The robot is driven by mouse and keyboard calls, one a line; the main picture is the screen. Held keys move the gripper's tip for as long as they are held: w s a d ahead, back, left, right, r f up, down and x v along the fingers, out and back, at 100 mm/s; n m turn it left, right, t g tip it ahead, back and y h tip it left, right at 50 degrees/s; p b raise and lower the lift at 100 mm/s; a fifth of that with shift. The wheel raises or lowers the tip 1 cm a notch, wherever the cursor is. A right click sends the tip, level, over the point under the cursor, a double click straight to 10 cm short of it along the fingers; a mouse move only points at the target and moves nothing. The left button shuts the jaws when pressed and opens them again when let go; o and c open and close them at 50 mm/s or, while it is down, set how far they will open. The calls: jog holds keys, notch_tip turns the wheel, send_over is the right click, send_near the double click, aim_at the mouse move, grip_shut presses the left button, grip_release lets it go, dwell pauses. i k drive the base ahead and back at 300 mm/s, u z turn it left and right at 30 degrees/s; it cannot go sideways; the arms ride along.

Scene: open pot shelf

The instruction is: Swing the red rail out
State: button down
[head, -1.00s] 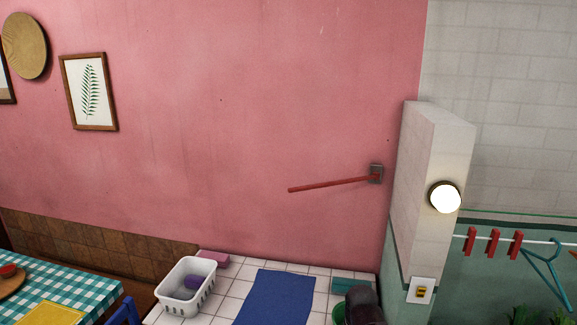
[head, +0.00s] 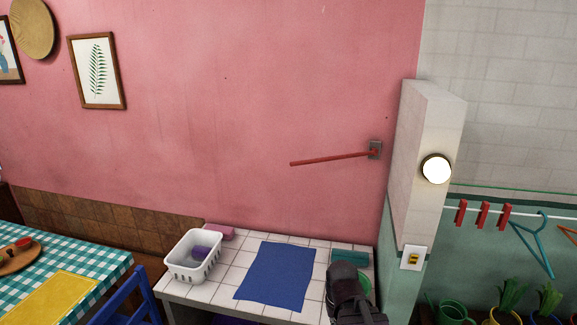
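The red rail (head: 330,159) is a thin bar on the pink wall. A dark part of my arm shows at the bottom, over the right end of the tiled counter and below the rail. My gripper's fingers cannot be made out, and nothing of mine touches the rail.
A tiled counter (head: 225,282) below the rail holds a blue mat (head: 277,276), a white basket (head: 193,257), a pink block (head: 220,231) and a teal block (head: 349,257). A wall end with a round lamp (head: 436,169) stands right of the bracket. The wall around the rail is clear.

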aim_at(374, 150)
jog(key=u, duration=0.25)
jog(key=k, duration=0.5)
jog(key=u, duration=1.05)
jog(key=k, duration=0.8)
jog(key=u, duration=0.4)
jog(key=i, duration=1.5)
jog(key=z, duration=0.7)
jog(key=i, duration=0.55)
jog(key=z, duration=0.7)
jog(key=i, duration=0.5)
jog(key=z, duration=0.2)
